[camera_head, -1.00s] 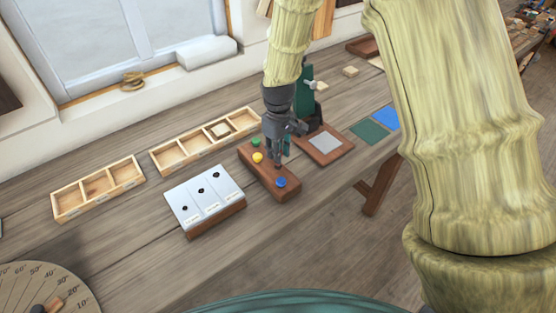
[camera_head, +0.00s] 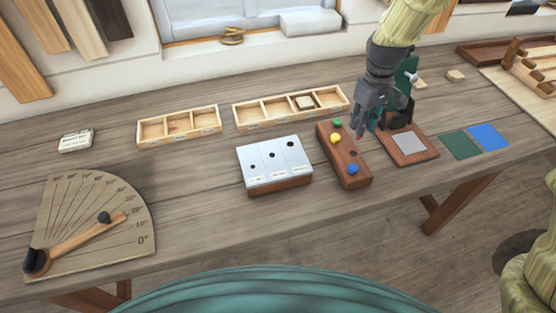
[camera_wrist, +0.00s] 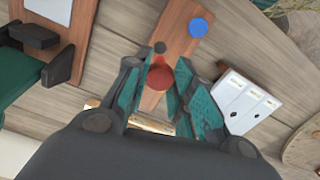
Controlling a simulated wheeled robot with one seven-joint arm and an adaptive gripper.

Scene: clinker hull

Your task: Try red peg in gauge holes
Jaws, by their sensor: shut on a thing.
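My gripper (camera_head: 366,127) is shut on the red peg (camera_wrist: 159,76), whose round red end shows between the fingers in the wrist view. The gripper is above the brown peg block (camera_head: 350,169). The block carries a green peg (camera_head: 337,122), a yellow peg (camera_head: 335,138) and a blue peg (camera_head: 352,169); a dark empty hole (camera_wrist: 160,47) shows between the red and blue tops in the wrist view. The gauge (camera_head: 260,160), a pale metal plate on a wooden base with three holes of different sizes, stands left of the block. The peg's lower part is hard to make out.
Two divided wooden trays (camera_head: 179,125) (camera_head: 290,107) lie behind the gauge. A brown board with a grey square (camera_head: 408,142) and a green stand (camera_head: 405,75) is right of the block. An angle board (camera_head: 90,225) lies front left. Bare bench separates gauge and block.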

